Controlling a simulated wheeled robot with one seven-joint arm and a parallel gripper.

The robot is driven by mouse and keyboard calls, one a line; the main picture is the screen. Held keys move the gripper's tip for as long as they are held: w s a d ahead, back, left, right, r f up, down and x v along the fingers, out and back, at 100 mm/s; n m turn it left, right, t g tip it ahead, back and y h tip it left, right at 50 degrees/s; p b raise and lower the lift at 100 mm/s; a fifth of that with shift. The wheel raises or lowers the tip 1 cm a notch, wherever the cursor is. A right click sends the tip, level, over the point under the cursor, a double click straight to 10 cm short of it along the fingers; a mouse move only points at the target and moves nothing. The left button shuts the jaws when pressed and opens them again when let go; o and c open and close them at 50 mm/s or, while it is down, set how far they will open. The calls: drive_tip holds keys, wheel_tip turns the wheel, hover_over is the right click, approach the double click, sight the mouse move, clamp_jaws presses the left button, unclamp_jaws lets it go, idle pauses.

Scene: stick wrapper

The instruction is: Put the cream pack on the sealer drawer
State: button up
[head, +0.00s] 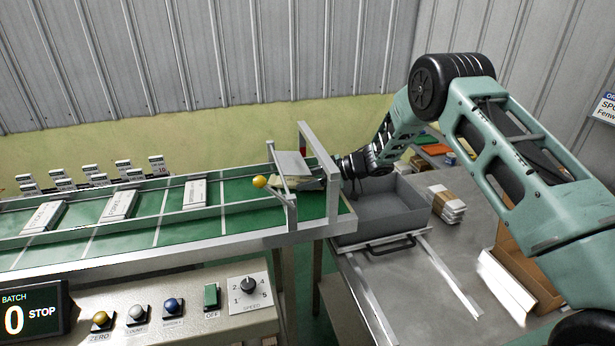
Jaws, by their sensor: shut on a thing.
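My gripper (322,178) reaches in from the right through the frame at the conveyor's right end. It is shut on a pale, cream-looking pack (290,181), partly hidden by the frame and its hinged plate. The pack is just above or on the belt; I cannot tell which. The grey sealer drawer (385,238) is pulled out on its rails, right of the conveyor end and below my arm. Its visible floor looks empty.
The green conveyor (150,236) carries several white packs between guide rails. A yellow knob (259,182) sticks out beside the frame (318,155). A banded white stack (447,204) and a cardboard box (525,260) stand right of the drawer. A button panel (190,310) lies in front.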

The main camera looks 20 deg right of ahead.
drive_tip(key=shift+f, duration=0.2)
drive_tip(key=o, duration=1)
drive_tip(key=shift+c, duration=0.2)
